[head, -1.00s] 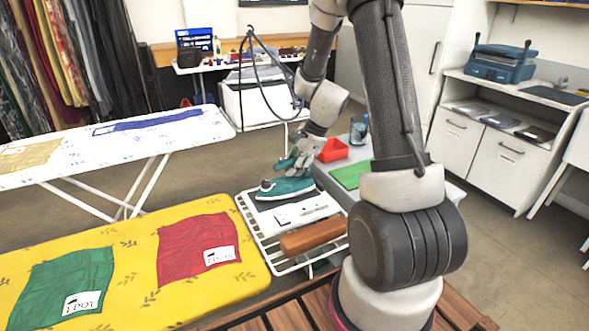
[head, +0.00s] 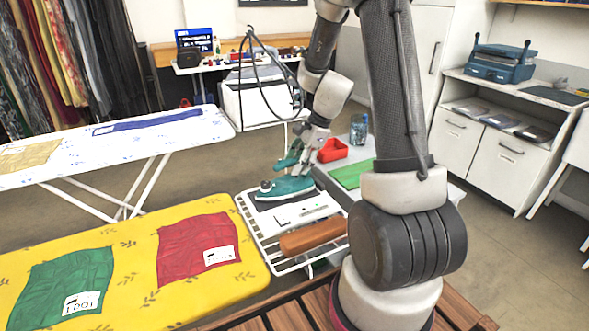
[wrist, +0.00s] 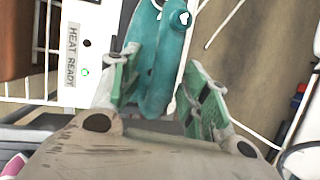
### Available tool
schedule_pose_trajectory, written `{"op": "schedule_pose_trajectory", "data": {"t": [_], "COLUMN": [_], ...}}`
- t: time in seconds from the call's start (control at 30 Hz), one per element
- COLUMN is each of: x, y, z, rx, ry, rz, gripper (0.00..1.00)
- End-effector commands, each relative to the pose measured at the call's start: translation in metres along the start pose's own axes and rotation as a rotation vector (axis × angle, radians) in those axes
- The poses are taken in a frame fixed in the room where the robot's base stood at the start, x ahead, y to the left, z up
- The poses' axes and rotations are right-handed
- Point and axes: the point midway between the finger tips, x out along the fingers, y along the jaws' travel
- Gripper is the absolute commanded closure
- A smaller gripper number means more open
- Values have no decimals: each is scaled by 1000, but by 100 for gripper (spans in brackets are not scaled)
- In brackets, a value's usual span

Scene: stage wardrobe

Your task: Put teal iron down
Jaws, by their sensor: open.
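The teal iron (head: 286,189) rests on the white wire rack (head: 246,213) at the end of the yellow ironing board, its handle toward the top. My gripper (head: 307,162) is right above and behind it, pointing down. In the wrist view the iron (wrist: 160,82) lies between the two spread green-padded fingers of my gripper (wrist: 163,62). The fingers are open around its handle; whether either pad touches it I cannot tell. Part of the handle is hidden by the fingers in the head view.
A white panel marked "HEAT READY" (wrist: 71,55) is on the rack beside the iron. A brown wooden block (head: 313,236) lies at the rack's front. A red tray (head: 332,150), a green mat (head: 351,174) and a glass (head: 358,129) are on the table behind. The yellow board (head: 135,240) carries cloths.

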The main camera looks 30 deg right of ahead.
Motion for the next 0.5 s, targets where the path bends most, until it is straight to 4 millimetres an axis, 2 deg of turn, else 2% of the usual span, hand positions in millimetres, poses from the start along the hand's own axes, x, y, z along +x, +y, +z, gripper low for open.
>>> {"op": "schedule_pose_trajectory", "data": {"t": [0.03, 0.23, 0.33, 0.5], "x": [-13, -58, -76, -93], "y": [-1, -1, -1, 1], "z": [0, 0, 0, 1], "rx": [-1, -1, 0, -9], "ry": [2, 2, 1, 2], "rz": [-6, -5, -4, -3], "gripper": [54, 54, 54, 54]}}
